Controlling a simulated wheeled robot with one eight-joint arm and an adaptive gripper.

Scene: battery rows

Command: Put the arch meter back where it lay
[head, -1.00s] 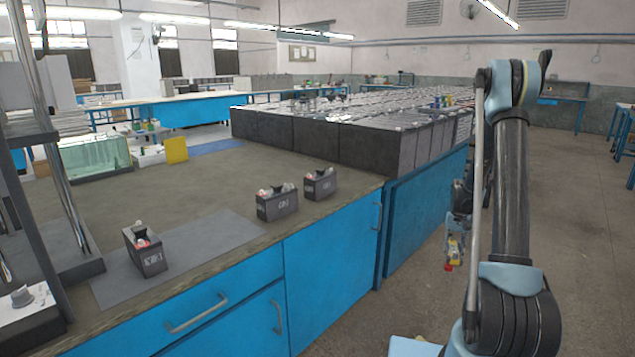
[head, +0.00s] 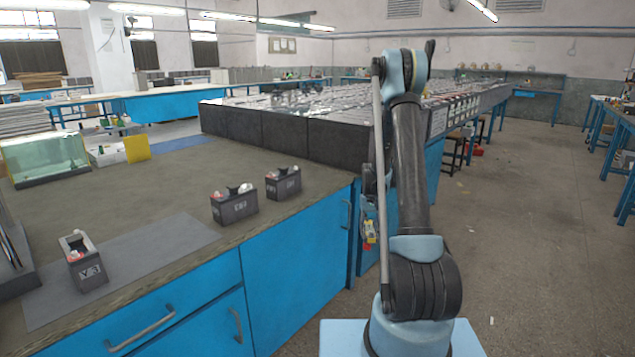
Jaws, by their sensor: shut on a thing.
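My gripper (head: 368,208) shows small beside my arm, at the right side of the bench, partly hidden behind the arm. It is shut on a small yellow and red thing (head: 370,234), which hangs below it in front of the blue cabinet side. This may be the arch meter; it is too small and too covered to tell its shape. Three small dark boxes with pale labels and red and white tops stand on the bench: one on the left (head: 86,268), one in the middle (head: 236,207), one at the right (head: 284,185).
The brown bench top (head: 120,195) has free room behind the boxes. A grey mat (head: 165,248) lies at its front edge. Long battery rows (head: 270,135) stand beyond. A glass tank (head: 45,158) and yellow panel (head: 137,148) are at left. Stools (head: 460,150) stand right of the rows.

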